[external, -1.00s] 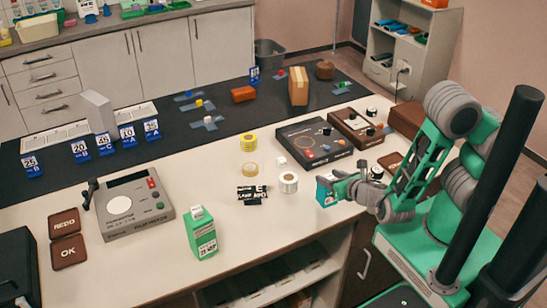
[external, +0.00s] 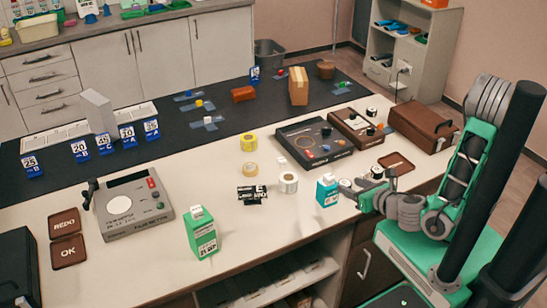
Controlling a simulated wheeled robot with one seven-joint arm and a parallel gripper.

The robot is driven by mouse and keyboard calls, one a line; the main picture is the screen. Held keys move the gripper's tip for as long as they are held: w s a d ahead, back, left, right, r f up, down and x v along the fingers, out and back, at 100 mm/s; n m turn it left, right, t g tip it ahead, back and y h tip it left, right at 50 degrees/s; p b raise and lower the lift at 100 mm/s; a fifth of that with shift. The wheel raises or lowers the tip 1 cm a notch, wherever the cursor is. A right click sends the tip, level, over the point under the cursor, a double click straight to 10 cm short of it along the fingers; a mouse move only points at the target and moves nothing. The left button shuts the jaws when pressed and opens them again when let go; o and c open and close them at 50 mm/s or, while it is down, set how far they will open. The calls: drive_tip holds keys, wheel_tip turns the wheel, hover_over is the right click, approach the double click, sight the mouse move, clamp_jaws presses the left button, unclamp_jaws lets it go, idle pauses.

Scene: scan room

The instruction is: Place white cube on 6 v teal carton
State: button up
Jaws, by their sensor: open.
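The teal carton (external: 327,191) is a small box with a white label, upright on the pale counter near its front edge. A small white cube (external: 281,162) lies on the counter behind and left of it, beside the white tape roll (external: 288,183). My gripper (external: 350,187) is low over the counter just right of the teal carton. It is open and appears empty, apart from the carton. Nothing stands on the carton's top.
A taller green carton (external: 201,232) stands at the front left. Yellow (external: 248,142) and tan (external: 250,170) tape rolls and black-and-white labelled items (external: 252,195) lie left of the cube. A dark control box (external: 314,139) stands behind it. A brown tray (external: 396,162) lies behind my gripper.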

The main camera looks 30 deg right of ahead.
drive_tip(key=w+d+f+m+g+h, duration=0.15)
drive_tip(key=d+m+g, duration=0.25)
drive_tip(key=m, duration=0.4)
drive_tip(key=d+f+m+g+h, duration=0.25)
drive_tip(key=d+m+g, duration=0.2)
drive_tip(key=m, duration=0.45)
drive_tip(key=w+d+r+m+y, duration=0.1)
drive_tip(key=d+r+m+y, duration=0.1)
drive_tip(key=d+r+m, duration=0.2)
drive_tip(key=w+d+r+m+y, duration=0.2)
drive_tip(key=d+r+m, duration=0.3)
drive_tip(key=r+m, duration=0.5)
drive_tip(key=m+g, duration=0.1)
drive_tip(key=m, duration=0.4)
drive_tip(key=shift+w+d+r, duration=0.15)
drive_tip(key=shift+d+r, duration=0.05)
